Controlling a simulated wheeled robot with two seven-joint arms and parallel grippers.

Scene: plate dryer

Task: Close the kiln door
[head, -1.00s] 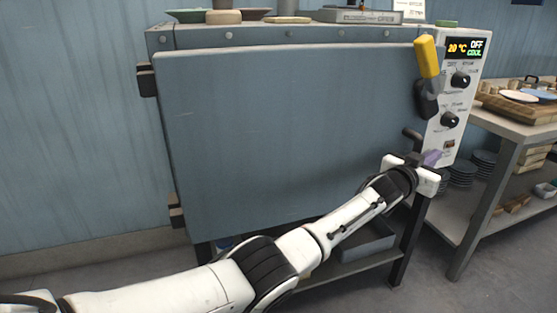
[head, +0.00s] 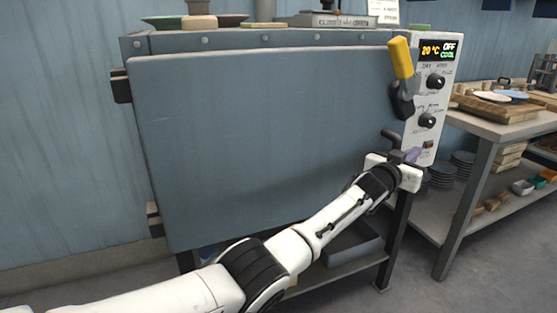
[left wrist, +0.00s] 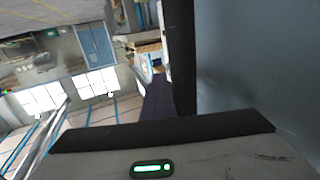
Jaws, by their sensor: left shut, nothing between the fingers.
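The kiln door (head: 265,140) is a large blue-grey panel across the kiln's front, with hinges at its left edge. It covers nearly the whole front; I cannot tell whether it is fully against the frame. A yellow-gripped handle (head: 401,57) with a black base stands at the door's upper right edge. My left gripper (head: 408,156) is shut and empty at the door's lower right edge, below the handle; contact is unclear. In the left wrist view, a blue-grey surface (left wrist: 265,70), likely the door, fills the right side. My right gripper is not in view.
The control panel (head: 428,90) reads 20 °C, OFF and COOL. Dishes and a tray (head: 333,20) sit on the kiln top (head: 230,40). A side table (head: 485,122) with boards and plates stands at the right. The floor (head: 415,285) at the front right is clear.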

